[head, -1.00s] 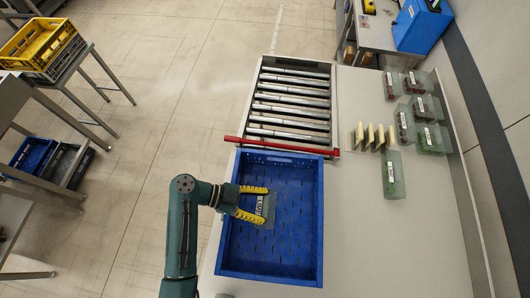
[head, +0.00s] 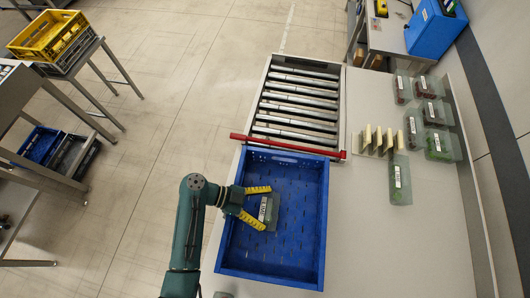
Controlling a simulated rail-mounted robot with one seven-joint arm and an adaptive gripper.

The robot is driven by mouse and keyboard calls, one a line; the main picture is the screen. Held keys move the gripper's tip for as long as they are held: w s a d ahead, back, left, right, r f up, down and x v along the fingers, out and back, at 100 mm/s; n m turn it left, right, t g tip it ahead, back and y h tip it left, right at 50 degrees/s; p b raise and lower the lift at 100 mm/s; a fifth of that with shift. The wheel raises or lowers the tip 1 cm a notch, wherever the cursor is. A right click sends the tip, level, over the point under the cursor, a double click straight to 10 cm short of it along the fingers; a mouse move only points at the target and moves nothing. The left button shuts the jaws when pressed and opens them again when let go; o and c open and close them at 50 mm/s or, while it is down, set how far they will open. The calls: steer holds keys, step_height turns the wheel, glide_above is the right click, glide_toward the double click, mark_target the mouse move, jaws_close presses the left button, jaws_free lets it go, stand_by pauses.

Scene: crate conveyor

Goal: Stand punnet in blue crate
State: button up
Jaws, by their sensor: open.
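The blue crate (head: 319,215) sits at the near end of the roller conveyor. A clear punnet with a white label and dark contents (head: 270,216) is inside it, toward the left half of its floor. My gripper (head: 267,208) reaches over the crate's left wall. Its yellow fingers are spread open, one on the far side and one on the near side of the punnet, with gaps visible. From above I cannot tell exactly how the punnet is resting.
A red bar (head: 287,146) crosses at the crate's far edge, before the conveyor rollers (head: 297,104). Several more punnets (head: 399,182) stand on the right worktop, beside a row of cream dividers (head: 378,139). The worktop's near part is clear.

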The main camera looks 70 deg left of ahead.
steer(key=p+v, duration=0.1)
steer(key=v, duration=0.2)
steer(key=p+v, duration=0.1)
steer(key=v, duration=0.3)
steer(key=r+p+v, duration=0.1)
steer(key=v, duration=0.3)
steer(key=shift+s+a+p, duration=0.25)
steer(key=shift+s+p, duration=0.15)
steer(key=shift+p, duration=0.35)
steer(key=shift+f, duration=0.15)
